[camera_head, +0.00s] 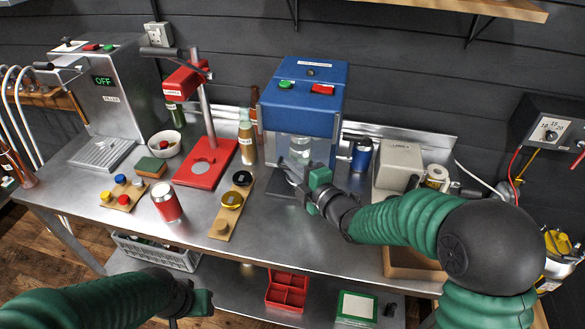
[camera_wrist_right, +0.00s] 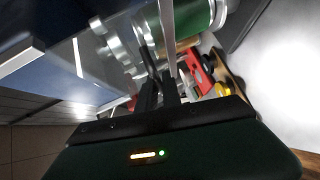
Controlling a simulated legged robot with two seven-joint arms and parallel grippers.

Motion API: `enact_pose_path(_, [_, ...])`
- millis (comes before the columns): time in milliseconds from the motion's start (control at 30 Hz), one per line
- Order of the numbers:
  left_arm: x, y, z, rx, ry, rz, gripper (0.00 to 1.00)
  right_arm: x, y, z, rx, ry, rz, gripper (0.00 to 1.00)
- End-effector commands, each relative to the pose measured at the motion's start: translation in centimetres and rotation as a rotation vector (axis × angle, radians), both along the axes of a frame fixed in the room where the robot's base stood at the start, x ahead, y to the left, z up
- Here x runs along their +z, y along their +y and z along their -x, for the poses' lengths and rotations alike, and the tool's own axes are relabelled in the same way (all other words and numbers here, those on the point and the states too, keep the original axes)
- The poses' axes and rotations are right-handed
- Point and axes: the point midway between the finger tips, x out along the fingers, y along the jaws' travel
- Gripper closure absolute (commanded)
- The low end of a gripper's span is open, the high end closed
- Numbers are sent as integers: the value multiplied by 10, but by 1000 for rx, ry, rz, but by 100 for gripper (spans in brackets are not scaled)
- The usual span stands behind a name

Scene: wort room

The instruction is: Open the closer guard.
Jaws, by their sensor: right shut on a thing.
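The closer is a blue machine (camera_head: 305,82) with a green and a red button on top, at the back middle of the bench in the head view. Its guard (camera_head: 272,145) is a clear panel below the blue head, and a pale can-like thing (camera_head: 300,146) shows behind it. My right gripper (camera_head: 290,172) is at the guard's lower front and shut on its edge; the wrist view shows the fingers (camera_wrist_right: 162,88) closed on a thin part, details unclear. The guard looks down. My left gripper (camera_head: 200,302) is low at the front, its fingers mostly hidden.
A red press (camera_head: 205,160) and a bottle (camera_head: 246,140) stand left of the closer. A blue can (camera_head: 361,156) and a grey box (camera_head: 398,165) stand to its right. A wooden strip with lids (camera_head: 231,208) and a red can (camera_head: 166,203) are nearer the front.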

Motion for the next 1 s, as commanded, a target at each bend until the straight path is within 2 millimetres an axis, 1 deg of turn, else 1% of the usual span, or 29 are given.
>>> enact_pose_path(33, [0,0,0,0,0,0,58,-3,0,1,0,7,2,100])
enact_pose_path(867, [0,0,0,0,0,0,58,-5,0,1,-1,12,3,100])
enact_pose_path(967, [3,0,0,0,0,0,58,3,0,1,0,10,2,100])
enact_pose_path(1000, [6,0,0,0,0,0,58,11,0,1,0,10,3,100])
